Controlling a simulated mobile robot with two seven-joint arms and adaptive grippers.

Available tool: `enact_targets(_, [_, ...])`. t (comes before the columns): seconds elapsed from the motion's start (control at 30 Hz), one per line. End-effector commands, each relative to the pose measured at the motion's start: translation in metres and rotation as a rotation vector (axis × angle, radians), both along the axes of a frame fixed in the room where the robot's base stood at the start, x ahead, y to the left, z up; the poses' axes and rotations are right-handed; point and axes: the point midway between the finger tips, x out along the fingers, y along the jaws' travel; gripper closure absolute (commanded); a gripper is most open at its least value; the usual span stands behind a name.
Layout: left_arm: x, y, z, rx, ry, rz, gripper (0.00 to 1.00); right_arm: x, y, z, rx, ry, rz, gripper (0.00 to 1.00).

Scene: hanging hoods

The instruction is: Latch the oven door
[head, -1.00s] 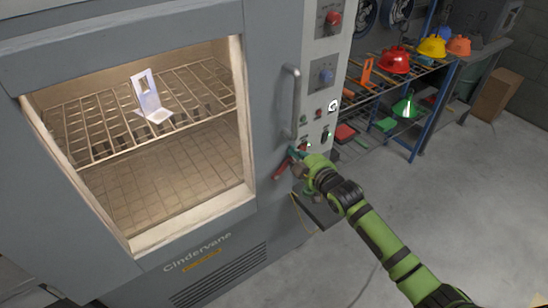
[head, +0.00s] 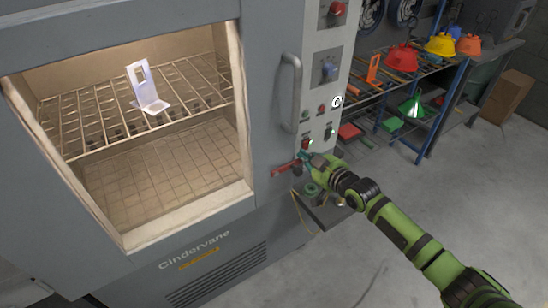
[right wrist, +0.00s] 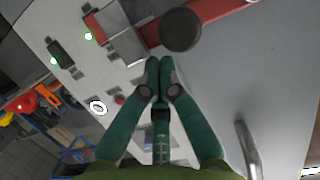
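The grey oven door (head: 262,215) appears closed, with a large window and a vertical bar handle (head: 289,95). A red latch lever (head: 286,168) lies nearly level near the door's right edge, below that handle. In the right wrist view the lever (right wrist: 212,14) runs to a metal bracket (right wrist: 122,32), with a dark round knob (right wrist: 181,31) beside it. My right gripper (head: 304,157) is at the lever's right end. Its fingertips (right wrist: 160,64) are together with nothing visible between them, close to the bracket; I cannot tell whether they touch. My left gripper is out of view.
A control panel (head: 320,105) with buttons and switches stands right of the door. A small shelf (head: 325,212) juts out below my right gripper. A blue rack (head: 430,125) with colored hoods stands farther right. The floor (head: 480,180) there is clear.

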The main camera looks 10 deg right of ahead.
Motion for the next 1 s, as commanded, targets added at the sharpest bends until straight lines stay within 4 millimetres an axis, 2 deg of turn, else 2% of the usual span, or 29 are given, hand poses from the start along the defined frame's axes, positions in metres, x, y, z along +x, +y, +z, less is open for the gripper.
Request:
enact_targets(0.57, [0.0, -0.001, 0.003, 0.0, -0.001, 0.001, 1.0, 0.0, 0.0, 0.003, -0.002, -0.002, 0.0, 1.0])
enact_targets(0.67, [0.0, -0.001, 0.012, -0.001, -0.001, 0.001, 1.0, 0.002, 0.001, 0.014, -0.002, -0.002, 0.0, 1.0])
enact_targets(0.87, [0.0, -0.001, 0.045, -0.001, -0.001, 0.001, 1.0, 0.006, 0.003, 0.052, -0.002, -0.002, -0.002, 1.0])
enact_targets(0.9, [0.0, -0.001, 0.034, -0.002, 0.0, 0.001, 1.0, -0.003, -0.001, 0.04, -0.004, 0.003, -0.002, 1.0])
enact_targets(1.0, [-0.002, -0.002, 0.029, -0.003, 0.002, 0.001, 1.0, -0.022, -0.007, 0.044, -0.005, 0.0, -0.001, 1.0])
